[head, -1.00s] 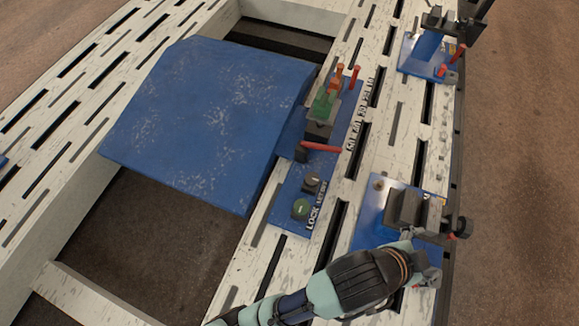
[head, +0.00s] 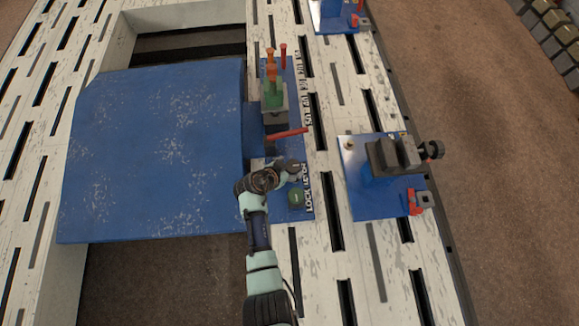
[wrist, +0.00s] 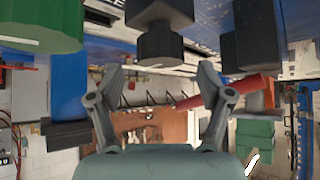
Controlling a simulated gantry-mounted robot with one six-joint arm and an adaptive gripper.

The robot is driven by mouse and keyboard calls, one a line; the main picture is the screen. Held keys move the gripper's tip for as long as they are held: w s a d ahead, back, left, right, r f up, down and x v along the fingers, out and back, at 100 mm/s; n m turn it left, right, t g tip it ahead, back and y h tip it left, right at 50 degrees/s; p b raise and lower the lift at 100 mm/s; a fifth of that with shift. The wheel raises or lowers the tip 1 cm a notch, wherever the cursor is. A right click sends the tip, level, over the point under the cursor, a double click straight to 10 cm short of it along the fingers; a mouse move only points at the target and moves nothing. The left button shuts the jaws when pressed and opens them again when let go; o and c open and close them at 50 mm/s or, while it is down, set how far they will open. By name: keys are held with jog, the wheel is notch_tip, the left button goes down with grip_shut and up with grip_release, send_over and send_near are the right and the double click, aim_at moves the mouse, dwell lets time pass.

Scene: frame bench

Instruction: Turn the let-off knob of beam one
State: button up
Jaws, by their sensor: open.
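The blue control panel (head: 299,212) of the beam carries a dark round knob (head: 294,166) and a green knob (head: 296,198), beside lettering that seems to read LOCK and LET-OFF. The dark knob is partly hidden by my gripper (head: 279,176) in the head view. In the wrist view my gripper (wrist: 158,76) is open and empty. The dark knob (wrist: 160,44) sits between and just beyond its two fingertips, apart from both. The green knob (wrist: 40,25) shows at the upper left there.
A red lever (head: 288,134) sticks out close above the dark knob; it also shows right of my fingers in the wrist view (wrist: 230,92). Green and orange levers (head: 272,85) stand farther up. A large blue plate (head: 150,150) lies left, a vise (head: 393,155) right.

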aim_at(293, 166)
jog(key=b+x, duration=0.1)
jog(key=x, duration=0.2)
jog(key=shift+w+f, duration=0.15)
jog(key=shift+w, duration=0.05)
jog(key=c, duration=1.2)
jog(key=shift+s, duration=0.1)
